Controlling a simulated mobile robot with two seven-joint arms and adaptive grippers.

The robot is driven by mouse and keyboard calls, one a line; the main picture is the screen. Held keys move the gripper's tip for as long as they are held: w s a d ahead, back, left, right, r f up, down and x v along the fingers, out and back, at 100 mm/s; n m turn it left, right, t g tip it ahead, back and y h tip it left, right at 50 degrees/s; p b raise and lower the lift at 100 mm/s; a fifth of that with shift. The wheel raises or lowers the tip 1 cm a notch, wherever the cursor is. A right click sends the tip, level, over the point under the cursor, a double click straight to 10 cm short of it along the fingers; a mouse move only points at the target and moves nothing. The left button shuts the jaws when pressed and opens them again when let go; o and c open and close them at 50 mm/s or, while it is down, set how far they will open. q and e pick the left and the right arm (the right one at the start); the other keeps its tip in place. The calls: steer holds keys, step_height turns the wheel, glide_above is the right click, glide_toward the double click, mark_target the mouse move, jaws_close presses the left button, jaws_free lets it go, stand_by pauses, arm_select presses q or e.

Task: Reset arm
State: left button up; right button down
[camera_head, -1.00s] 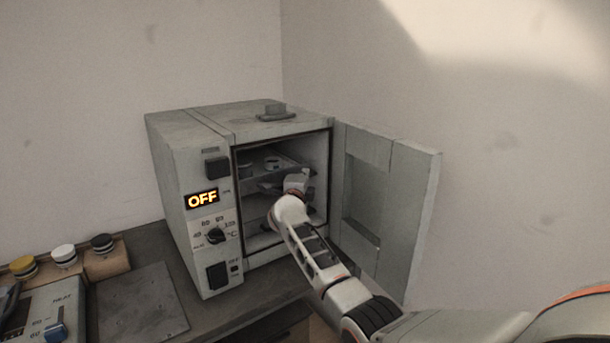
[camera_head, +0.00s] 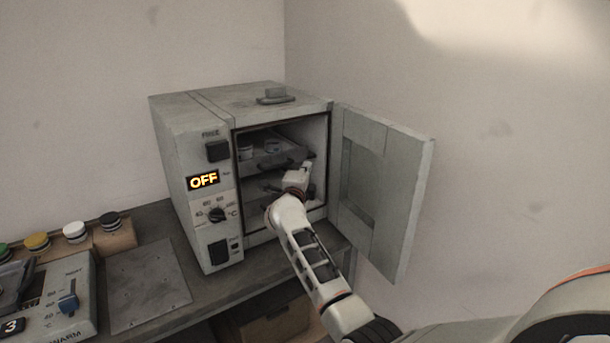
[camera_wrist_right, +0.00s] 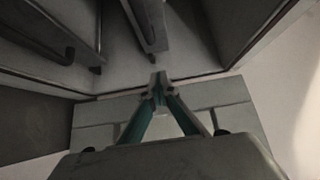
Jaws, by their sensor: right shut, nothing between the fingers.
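My right arm reaches from the lower right to the open front of a grey oven (camera_head: 185,130). My right gripper (camera_head: 301,168) is at the right part of the opening, in front of the inner shelves. In the right wrist view, its two teal fingers (camera_wrist_right: 158,88) meet at the tips, shut and empty. I cannot tell in the head view how far the tips reach inside. My left gripper is not in view.
The oven door (camera_head: 385,190) stands open, close to the right of my arm. The display (camera_head: 203,180) reads OFF. Small vessels sit on the upper shelf (camera_head: 275,158). A flat plate (camera_head: 150,285), a control box (camera_head: 70,300) and several capped jars are at left.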

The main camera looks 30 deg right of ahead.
steer(key=shift+v, duration=2.35)
steer(key=s+a+f+n+t+y, duration=0.5)
steer(key=s+a+f+n+y, duration=0.9)
steer(key=s+f+n, duration=0.65)
steer(key=s+a+f+n+g, duration=0.2)
steer(key=s+f+n+g, duration=0.2)
steer(key=s+f, duration=0.4)
steer(key=s+a+f+n+g, duration=0.2)
steer(key=s+f+n+g, duration=0.2)
steer(key=s+f, duration=0.5)
steer(key=s+n, duration=0.1)
steer(key=s, duration=0.3)
steer(key=shift+s+a+n, duration=0.35)
steer(key=shift+s+a, duration=0.05)
